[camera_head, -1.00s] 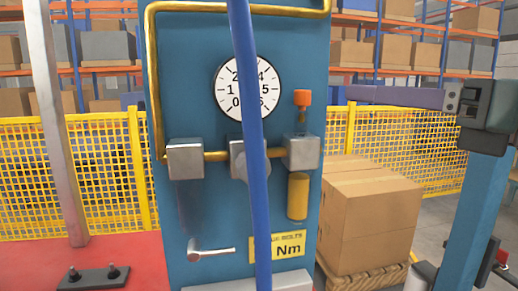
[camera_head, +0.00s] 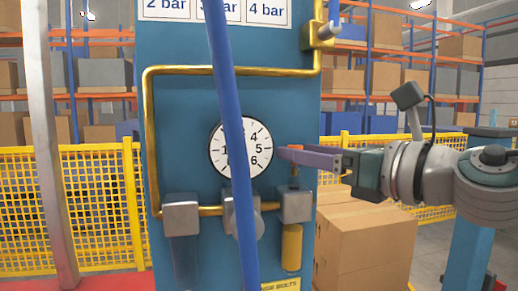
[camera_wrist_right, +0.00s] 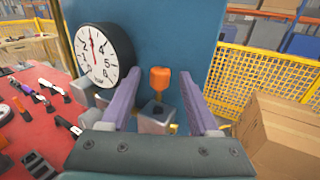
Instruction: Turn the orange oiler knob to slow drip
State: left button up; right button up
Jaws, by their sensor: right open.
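The orange oiler knob (camera_wrist_right: 160,78) stands upright on a short stem above a grey block (camera_wrist_right: 155,115) in the right wrist view. In the head view the knob is mostly hidden by my right gripper (camera_head: 284,152), and its block (camera_head: 295,205) shows below with a yellow cylinder (camera_head: 291,247) under it. My right gripper (camera_wrist_right: 159,72) is open in the wrist view. Its two purple fingers appear on either side of the knob, with a gap on each side; I cannot tell how far the tips reach past it. My left gripper is not in view.
A round gauge (camera_head: 258,135) and brass pipe (camera_head: 149,130) are on the blue panel (camera_head: 190,100) left of the knob. A blue pole (camera_head: 233,110) crosses in front. Cardboard boxes (camera_head: 365,250) and yellow mesh fencing (camera_head: 70,205) stand beside the panel.

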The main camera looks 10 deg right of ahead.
grip_shut()
dwell(0.5)
